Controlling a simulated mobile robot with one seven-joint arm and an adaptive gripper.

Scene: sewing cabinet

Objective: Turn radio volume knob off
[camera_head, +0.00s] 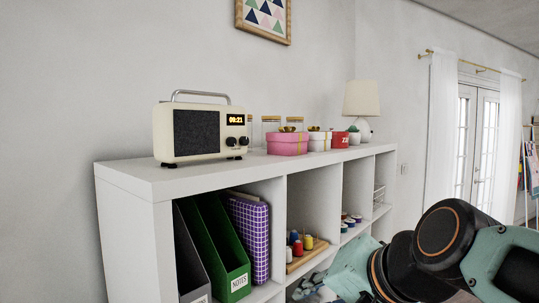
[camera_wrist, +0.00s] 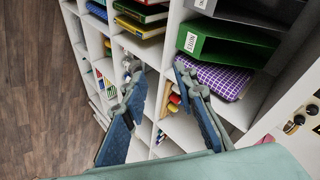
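A cream radio (camera_head: 200,131) with a dark speaker grille, a metal handle and a lit clock display stands upright on top of the white shelf. Two dark round knobs (camera_head: 237,141) sit on its front, below the display. I cannot tell which one is the volume knob. In the wrist view part of the radio (camera_wrist: 309,124) with dark knobs shows at the right edge. My gripper (camera_wrist: 158,85) is open and empty, its two blue-padded fingers spread apart. It is in front of the shelf, below and to the right of the radio in the head view, touching nothing that I can see.
The white shelf (camera_head: 128,174) holds purple and green binders (camera_head: 212,232) and thread spools. Pink (camera_head: 287,144) and white boxes, jars and a lamp (camera_head: 361,103) stand on top, right of the radio. Wooden floor (camera_wrist: 45,80) in front is clear.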

